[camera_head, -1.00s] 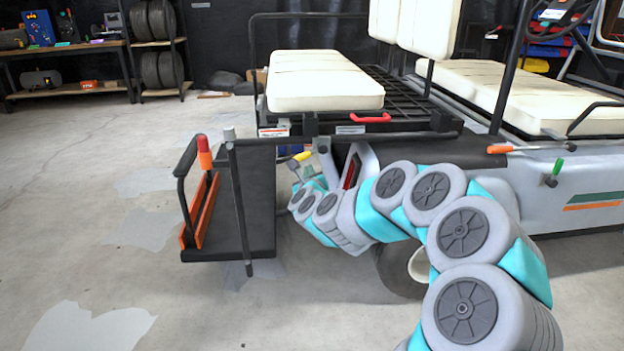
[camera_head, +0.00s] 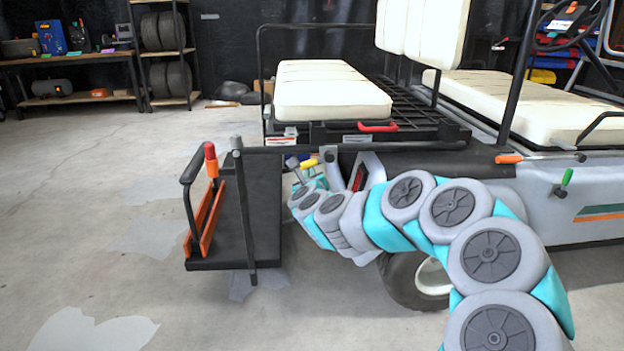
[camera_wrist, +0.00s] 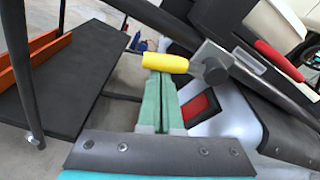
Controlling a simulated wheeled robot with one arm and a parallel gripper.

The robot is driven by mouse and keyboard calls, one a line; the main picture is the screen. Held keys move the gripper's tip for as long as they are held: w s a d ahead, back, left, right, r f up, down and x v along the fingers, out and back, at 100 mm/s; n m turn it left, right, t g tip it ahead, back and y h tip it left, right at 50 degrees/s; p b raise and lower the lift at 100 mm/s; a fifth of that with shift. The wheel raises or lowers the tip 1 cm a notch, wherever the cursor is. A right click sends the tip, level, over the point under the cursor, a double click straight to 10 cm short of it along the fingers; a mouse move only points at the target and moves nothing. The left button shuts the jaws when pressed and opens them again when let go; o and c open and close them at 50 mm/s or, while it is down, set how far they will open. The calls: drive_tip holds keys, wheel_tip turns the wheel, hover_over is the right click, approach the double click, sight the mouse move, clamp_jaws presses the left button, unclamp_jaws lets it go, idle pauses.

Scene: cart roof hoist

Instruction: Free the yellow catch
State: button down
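The yellow catch (camera_wrist: 165,63) is a short yellow cylinder on a grey metal bracket (camera_wrist: 212,62) at the cart's rear corner. In the head view the yellow catch (camera_head: 308,164) shows small, below the seat frame. My gripper (camera_wrist: 161,80) has its green fingers together, with only a thin dark line between them. The yellow catch lies crosswise at the fingertips, touching or very close; I cannot tell which. I see no part of it clamped between the fingers. In the head view my gripper (camera_head: 300,172) is small and partly hidden by the arm.
The black fold-down platform (camera_head: 262,205) with an orange rail (camera_head: 205,220) hangs left of my gripper. A dark upright bar (camera_head: 243,215) stands in front of it. A red handle (camera_head: 378,127) is above, under the white seat (camera_head: 330,92). The floor at left is clear.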

drive_tip(key=shift+a+r, duration=0.15)
drive_tip(key=shift+r, duration=0.15)
